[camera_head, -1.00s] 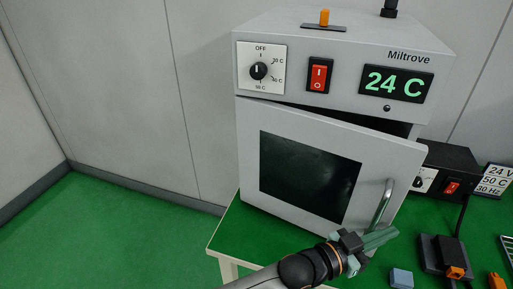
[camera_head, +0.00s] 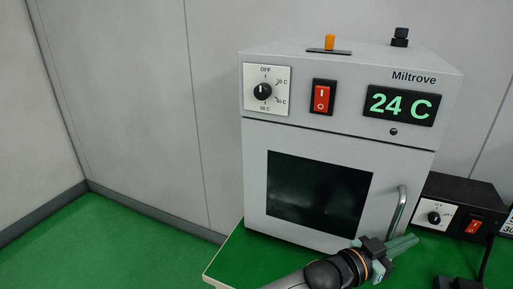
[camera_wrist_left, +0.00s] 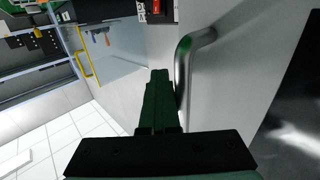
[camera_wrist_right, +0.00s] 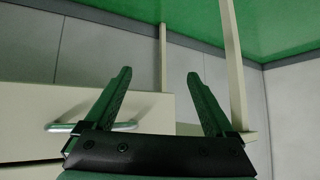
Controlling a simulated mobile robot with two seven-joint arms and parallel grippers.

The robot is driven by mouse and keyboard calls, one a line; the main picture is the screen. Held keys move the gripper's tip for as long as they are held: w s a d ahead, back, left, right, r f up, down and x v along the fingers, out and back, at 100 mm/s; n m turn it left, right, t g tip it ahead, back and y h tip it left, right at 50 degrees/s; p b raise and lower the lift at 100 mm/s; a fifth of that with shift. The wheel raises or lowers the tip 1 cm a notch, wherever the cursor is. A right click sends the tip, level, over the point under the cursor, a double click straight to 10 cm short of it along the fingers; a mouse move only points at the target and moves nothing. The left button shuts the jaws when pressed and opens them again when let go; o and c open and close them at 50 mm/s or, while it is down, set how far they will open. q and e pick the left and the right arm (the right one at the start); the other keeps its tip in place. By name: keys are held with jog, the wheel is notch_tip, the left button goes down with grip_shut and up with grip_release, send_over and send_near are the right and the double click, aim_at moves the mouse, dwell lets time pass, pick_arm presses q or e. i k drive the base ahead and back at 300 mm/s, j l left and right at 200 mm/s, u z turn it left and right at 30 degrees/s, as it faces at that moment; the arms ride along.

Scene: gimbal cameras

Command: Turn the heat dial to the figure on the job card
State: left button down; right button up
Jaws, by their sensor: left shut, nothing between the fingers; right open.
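The heat dial (camera_head: 262,91) is a black knob on a white plate at the oven's upper left. Its pointer looks turned up towards OFF; the C figures around it are small. The oven (camera_head: 340,134) shows 24 C on its display (camera_head: 399,105), and its door (camera_head: 318,190) looks closed. The job card (camera_head: 509,221) is cut off at the right edge. My left gripper (camera_head: 404,244) is shut and empty, low beside the door handle (camera_head: 396,212); in the left wrist view its fingers (camera_wrist_left: 157,88) are beside the handle. My right gripper (camera_wrist_right: 158,76) is open and empty.
A red rocker switch (camera_head: 322,97) sits between dial and display. A black box (camera_head: 460,207) with its own small dial and red switch stands right of the oven. The right wrist view shows a pale drawer front with a metal handle (camera_wrist_right: 90,127) and pale legs (camera_wrist_right: 235,65).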

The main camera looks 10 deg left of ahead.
aim_at(262, 91)
jog(key=k+j, duration=0.1)
jog(key=k, duration=0.3)
jog(key=k+j, duration=0.15)
jog(key=j, duration=0.15)
jog(key=k+j, duration=0.15)
jog(key=j, duration=0.2)
